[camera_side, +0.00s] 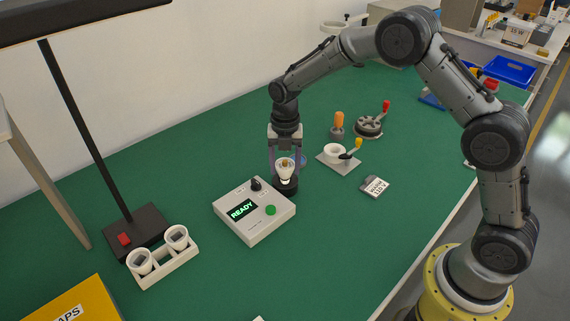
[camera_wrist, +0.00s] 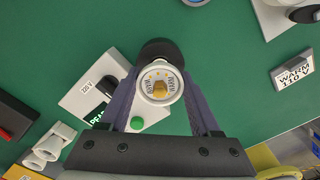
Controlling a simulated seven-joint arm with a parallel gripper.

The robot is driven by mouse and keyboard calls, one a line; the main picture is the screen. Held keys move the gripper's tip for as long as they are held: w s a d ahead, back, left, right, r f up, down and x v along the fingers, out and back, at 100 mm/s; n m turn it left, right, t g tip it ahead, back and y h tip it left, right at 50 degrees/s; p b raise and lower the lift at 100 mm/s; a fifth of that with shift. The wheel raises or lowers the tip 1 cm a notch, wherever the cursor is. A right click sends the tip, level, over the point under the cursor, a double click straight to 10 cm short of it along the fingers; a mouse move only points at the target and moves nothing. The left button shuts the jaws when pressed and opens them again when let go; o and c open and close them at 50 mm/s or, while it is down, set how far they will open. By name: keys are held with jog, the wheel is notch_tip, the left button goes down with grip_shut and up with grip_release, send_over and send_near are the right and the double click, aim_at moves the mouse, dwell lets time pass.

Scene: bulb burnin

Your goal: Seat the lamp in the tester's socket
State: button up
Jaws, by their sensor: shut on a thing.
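The lamp (camera_side: 285,172) is white, with a gold-brown centre on top. In the wrist view the lamp (camera_wrist: 160,83) shows its round top face, with "WARM" printed on the rim. My gripper (camera_side: 286,168) is shut on it, one finger on each side, and points down. A black round socket (camera_side: 286,188) is just below the lamp, at the tester's back right corner. In the wrist view the socket (camera_wrist: 157,48) shows partly behind the lamp. I cannot tell whether lamp and socket touch. The tester (camera_side: 255,222) is a pale box with a lit "READY" display, black knob and green button.
A white rack (camera_side: 168,268) with two white cups stands front left, near a black lamp stand (camera_side: 135,229). A card (camera_side: 375,187) reading "WARM 110 V" lies right. Behind it are a yellow-handled fixture (camera_side: 335,160), a red-handled wheel (camera_side: 369,125) and an orange-topped tool (camera_side: 338,123).

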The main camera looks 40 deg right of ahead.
jog(key=shift+f, duration=0.5)
dwell(0.3)
jog(key=o, duration=1.4)
jog(key=shift+r, duration=0.1)
notch_tip(320, 180, up, 14)
